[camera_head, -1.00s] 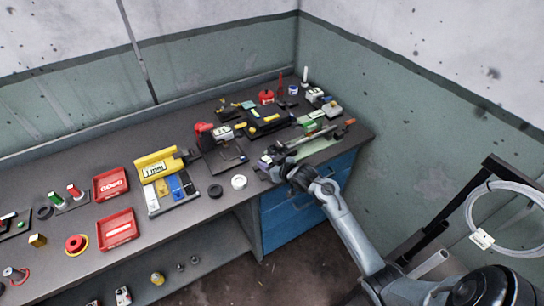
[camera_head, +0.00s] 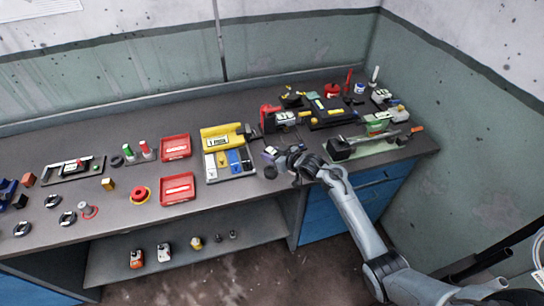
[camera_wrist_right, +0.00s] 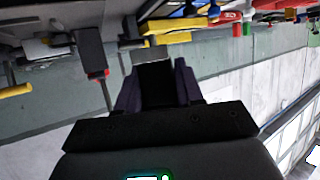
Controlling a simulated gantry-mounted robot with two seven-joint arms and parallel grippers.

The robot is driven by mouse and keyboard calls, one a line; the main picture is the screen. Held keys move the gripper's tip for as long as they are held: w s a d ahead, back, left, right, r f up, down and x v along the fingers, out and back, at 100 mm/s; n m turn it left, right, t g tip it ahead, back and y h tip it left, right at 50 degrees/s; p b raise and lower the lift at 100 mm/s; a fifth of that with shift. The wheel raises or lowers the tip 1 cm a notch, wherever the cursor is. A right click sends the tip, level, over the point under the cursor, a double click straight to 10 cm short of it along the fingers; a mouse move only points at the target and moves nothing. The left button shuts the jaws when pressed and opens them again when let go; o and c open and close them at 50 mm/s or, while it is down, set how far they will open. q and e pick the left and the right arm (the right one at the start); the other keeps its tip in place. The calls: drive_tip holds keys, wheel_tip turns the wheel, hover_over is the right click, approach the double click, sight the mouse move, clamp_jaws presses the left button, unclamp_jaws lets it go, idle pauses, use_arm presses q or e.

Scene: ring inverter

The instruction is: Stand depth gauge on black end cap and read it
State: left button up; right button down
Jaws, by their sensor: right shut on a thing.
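My right gripper (camera_head: 272,154) is above the front part of the bench, to the right of the yellow tray. It is shut on a dark block-shaped thing (camera_wrist_right: 156,86), which shows between the two purplish fingers in the right wrist view. This may be the depth gauge, but its dial or reading cannot be made out. A black round part (camera_head: 270,172), likely the black end cap, lies on the bench just below the gripper in the picture. The gripper appears apart from it. The white ring beside it is hidden behind the gripper. My left gripper is not in view.
Two red trays (camera_head: 177,189) lie further left. A black stand (camera_head: 285,117) and a long tool on a green mat (camera_head: 375,146) are behind and right.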

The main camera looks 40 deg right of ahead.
drive_tip(key=shift+f+b, duration=1.55)
drive_tip(key=shift+b, duration=0.1)
drive_tip(key=shift+f, duration=0.7)
drive_tip(key=shift+f, duration=0.1)
drive_tip(key=shift+p, duration=0.35)
idle(0.9)
drive_tip(key=shift+f, duration=0.1)
idle(0.5)
drive_tip(key=shift+f, duration=0.65)
idle(0.9)
